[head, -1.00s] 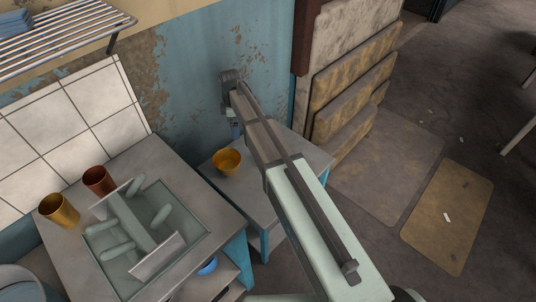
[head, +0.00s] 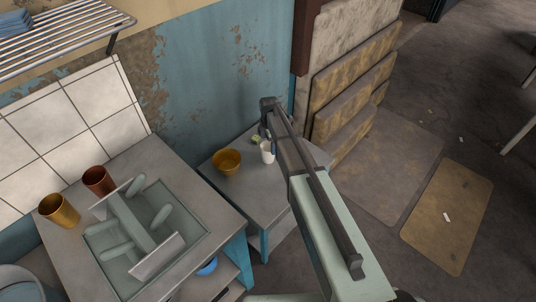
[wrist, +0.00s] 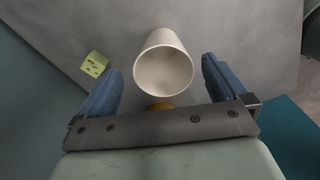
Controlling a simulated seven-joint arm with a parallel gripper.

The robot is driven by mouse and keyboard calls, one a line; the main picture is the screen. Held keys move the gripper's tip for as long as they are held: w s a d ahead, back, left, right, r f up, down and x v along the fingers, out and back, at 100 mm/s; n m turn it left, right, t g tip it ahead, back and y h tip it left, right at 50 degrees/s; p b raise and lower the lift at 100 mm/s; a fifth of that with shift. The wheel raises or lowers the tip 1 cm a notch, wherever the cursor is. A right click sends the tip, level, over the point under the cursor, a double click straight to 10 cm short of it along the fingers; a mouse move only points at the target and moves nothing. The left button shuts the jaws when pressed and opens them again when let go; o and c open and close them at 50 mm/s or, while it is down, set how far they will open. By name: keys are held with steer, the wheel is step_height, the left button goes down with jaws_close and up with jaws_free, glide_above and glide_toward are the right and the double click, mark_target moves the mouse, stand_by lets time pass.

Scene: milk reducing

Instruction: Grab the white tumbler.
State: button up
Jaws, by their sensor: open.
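My gripper (wrist: 160,82) is open, with one blue finger to each side of the tumbler and gaps on both sides. In the head view my gripper (head: 266,134) is near the tumbler, its fingers mostly hidden.
A copper cup (head: 99,181) and a brass cup (head: 59,211) stand on the left counter. A blue wall (head: 200,80) rises behind the table.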

steer(key=shift+s+a+f, duration=0.15)
steer(key=shift+f, duration=1.55)
steer(key=shift+s+a+f, duration=0.1)
steer(key=shift+f, duration=1.55)
steer(key=c, duration=1.1)
